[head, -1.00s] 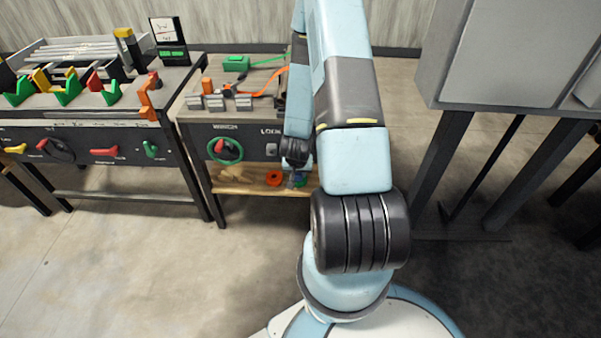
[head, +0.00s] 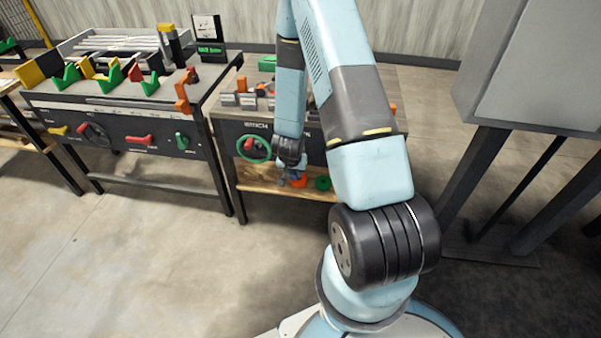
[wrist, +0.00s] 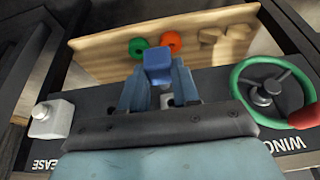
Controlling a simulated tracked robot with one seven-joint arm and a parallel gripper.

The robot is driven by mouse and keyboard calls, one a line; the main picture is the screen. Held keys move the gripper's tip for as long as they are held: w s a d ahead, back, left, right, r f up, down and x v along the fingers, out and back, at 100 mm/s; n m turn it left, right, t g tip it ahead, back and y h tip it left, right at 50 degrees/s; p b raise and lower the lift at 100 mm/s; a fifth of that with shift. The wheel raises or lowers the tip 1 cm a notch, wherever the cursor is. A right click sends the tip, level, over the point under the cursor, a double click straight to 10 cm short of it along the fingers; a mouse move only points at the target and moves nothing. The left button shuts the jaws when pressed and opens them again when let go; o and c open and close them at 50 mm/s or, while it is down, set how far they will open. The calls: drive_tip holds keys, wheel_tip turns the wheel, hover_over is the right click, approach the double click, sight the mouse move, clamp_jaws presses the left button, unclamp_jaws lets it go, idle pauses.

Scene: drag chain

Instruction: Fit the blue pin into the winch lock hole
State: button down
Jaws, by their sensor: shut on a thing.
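The blue pin (wrist: 158,62) is held between the fingertips of my gripper (wrist: 158,78), which is shut on it; its square blue end faces the wrist camera. My gripper also shows small in the head view (head: 293,177), low in front of the winch panel (head: 232,130). In the wrist view a small pale patch (wrist: 167,101) shows between the fingers on the panel; I cannot tell whether it is the lock plate. The lock hole itself is not visible. The pin appears apart from the panel.
The green winch wheel (wrist: 270,90) with a red knob is beside my gripper. A white block (wrist: 52,119) sits on the panel's other side. The wooden shelf (wrist: 100,57) below holds an orange ring (wrist: 171,42) and a green ring (wrist: 138,47). A grey cabinet (head: 530,70) stands right.

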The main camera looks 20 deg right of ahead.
drive_tip(key=shift+w+a, duration=0.1)
idle(0.4)
drive_tip(key=shift+w+d, duration=0.4)
drive_tip(key=shift+w, duration=0.2)
drive_tip(key=shift+w+d, duration=0.5)
drive_tip(key=shift+w, duration=0.2)
drive_tip(key=shift+w+d, duration=0.45)
drive_tip(key=shift+w, duration=0.2)
drive_tip(key=shift+w+d, duration=0.6)
drive_tip(key=shift+w, duration=0.25)
drive_tip(key=shift+w+d, duration=0.55)
drive_tip(key=shift+w, duration=0.3)
idle(1.2)
drive_tip(key=c, duration=0.7)
unclamp_jaws()
drive_tip(key=shift+c, duration=0.2)
drive_tip(key=shift+r, duration=0.1)
drive_tip(key=v, duration=1.3)
drive_tip(key=shift+s+r, duration=0.15)
drive_tip(key=shift+r, duration=0.1)
